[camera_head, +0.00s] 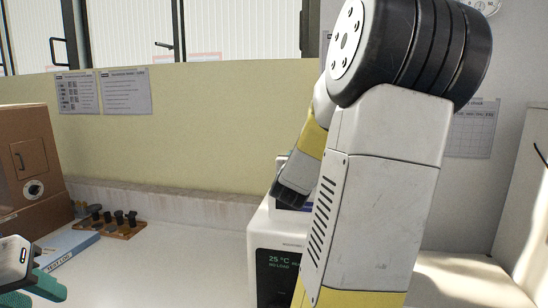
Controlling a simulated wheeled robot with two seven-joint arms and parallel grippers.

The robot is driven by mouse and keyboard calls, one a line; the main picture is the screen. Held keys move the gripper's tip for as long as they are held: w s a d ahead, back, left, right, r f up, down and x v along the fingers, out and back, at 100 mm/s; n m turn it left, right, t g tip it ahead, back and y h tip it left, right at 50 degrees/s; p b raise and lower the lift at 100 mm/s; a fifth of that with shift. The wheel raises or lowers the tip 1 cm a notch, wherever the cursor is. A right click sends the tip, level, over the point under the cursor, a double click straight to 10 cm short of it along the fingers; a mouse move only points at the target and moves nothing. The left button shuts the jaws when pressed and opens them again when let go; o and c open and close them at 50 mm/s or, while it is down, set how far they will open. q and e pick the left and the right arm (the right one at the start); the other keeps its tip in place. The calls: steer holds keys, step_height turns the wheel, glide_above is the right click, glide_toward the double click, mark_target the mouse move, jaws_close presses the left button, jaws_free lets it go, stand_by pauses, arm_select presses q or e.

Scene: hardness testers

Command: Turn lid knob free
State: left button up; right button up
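A white tester (262,238) stands at the bottom middle, with a dark display (276,278) reading 25 °C and NO LOAD. My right arm covers most of the tester. No lid or lid knob can be made out; that area is behind my arm. The dark wrist end of my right arm is over the top of the tester, and its gripper fingers are hidden. My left gripper (38,286), with teal fingers, is at the bottom left corner, partly cut off, far from the tester. Nothing is seen held in it, and its opening is unclear.
A brown cabinet (30,150) with a round dial stands at the left. A blue test log (68,248) and a wooden holder (122,230) with several black knobbed pieces lie before it. The white bench (180,265) between them and the tester is clear.

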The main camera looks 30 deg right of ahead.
steer(key=shift+r+n+t+y, duration=0.1)
steer(key=shift+n+t+y, duration=0.2)
steer(key=shift+y, duration=0.1)
steer(key=o, duration=1.4)
steer(key=shift+w, duration=0.1)
